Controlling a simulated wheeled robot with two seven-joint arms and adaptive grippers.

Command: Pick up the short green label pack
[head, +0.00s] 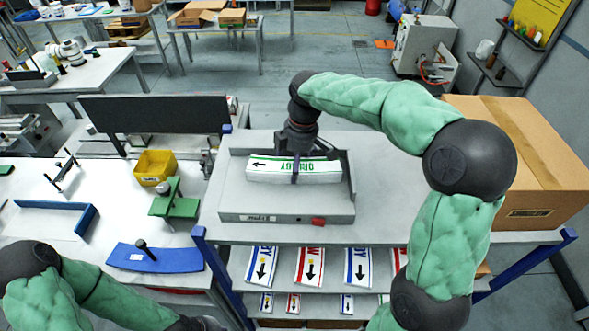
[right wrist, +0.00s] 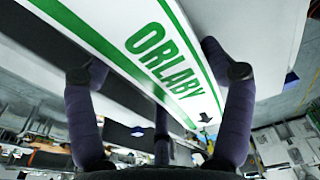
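The green label pack (head: 320,174) is white with green stripes, green "ORLABY" lettering and a black arrow. It lies across the grey tray (head: 250,207) on the table top. In the head view my right gripper (head: 297,165) is over its middle, with a finger down its front side. In the right wrist view the pack (right wrist: 150,50) runs between the fingers of the gripper (right wrist: 160,75), which appear to press on its two long sides. I cannot tell whether its underside touches the tray. My left gripper is out of view; only its arm shows at lower left.
Shelves below hold several blue and red label packs (head: 309,266). A cardboard box (head: 530,150) stands at right. A yellow bin (head: 155,167), a green fixture (head: 175,203) and a blue plate (head: 180,259) are on the left bench.

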